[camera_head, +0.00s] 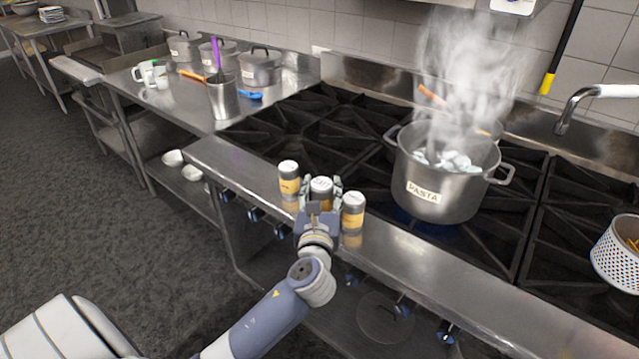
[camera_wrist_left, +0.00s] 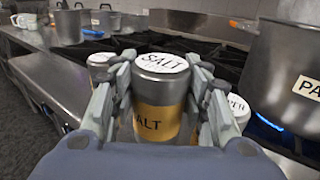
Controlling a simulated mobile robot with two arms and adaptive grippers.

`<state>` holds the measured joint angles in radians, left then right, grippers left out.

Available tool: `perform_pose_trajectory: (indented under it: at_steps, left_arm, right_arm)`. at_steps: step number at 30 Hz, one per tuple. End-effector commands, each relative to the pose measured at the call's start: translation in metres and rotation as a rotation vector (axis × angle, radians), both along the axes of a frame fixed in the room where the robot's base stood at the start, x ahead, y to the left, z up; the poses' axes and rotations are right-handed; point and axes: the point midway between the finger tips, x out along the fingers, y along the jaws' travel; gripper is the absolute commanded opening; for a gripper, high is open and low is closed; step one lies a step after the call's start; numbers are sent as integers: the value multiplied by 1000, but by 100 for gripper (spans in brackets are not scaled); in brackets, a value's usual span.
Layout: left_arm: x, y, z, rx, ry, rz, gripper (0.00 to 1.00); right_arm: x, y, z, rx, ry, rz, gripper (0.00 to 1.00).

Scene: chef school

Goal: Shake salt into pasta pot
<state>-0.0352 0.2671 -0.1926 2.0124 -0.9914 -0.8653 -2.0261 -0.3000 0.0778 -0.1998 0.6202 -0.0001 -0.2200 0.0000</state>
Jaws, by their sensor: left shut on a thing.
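The salt shaker (camera_head: 321,190) has a white top marked SALT and a yellow label. It stands upright on the steel front ledge of the stove. My left gripper (camera_head: 320,193) is shut on it, with fingers on both sides; the wrist view shows the salt shaker (camera_wrist_left: 160,95) between the fingers (camera_wrist_left: 158,100). The pasta pot (camera_head: 440,178), labelled PASTA, sits steaming on a burner to the right, with pale contents and a wooden utensil. Its side shows in the wrist view (camera_wrist_left: 290,75), with a blue flame beneath. My right gripper is not in view.
Similar shakers stand close on the left (camera_head: 289,178) and right (camera_head: 353,212) of the salt. A white perforated colander (camera_head: 615,255) is at the far right. A faucet (camera_head: 575,105) reaches in at upper right. Lidded pots and a utensil holder (camera_head: 223,98) stand on the back-left counter.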

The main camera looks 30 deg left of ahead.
Motion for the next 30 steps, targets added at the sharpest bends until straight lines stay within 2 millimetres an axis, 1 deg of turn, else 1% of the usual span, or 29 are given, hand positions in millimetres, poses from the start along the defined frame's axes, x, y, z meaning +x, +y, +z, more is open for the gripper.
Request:
perform_pose_trajectory:
  at_steps: [1,3,9,12,17,20,30]
  left_arm:
    - [-9,-8,0,-1,0,-2,14]
    - [-20,-16,1,-2,-1,-2,14]
    - [-48,-40,4,-2,0,-2,14]
    - [-60,-49,6,-2,0,0,14]
    - [-73,-60,9,0,0,-1,14]
    - [-77,-63,15,1,-2,0,14]
    - [-78,-64,50,1,0,1,14]
  right_arm:
    - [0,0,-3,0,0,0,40]
    - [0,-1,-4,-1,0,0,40]
    - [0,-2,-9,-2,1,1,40]
    - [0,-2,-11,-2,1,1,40]
    - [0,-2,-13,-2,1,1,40]
    - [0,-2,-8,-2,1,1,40]
    - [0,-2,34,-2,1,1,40]
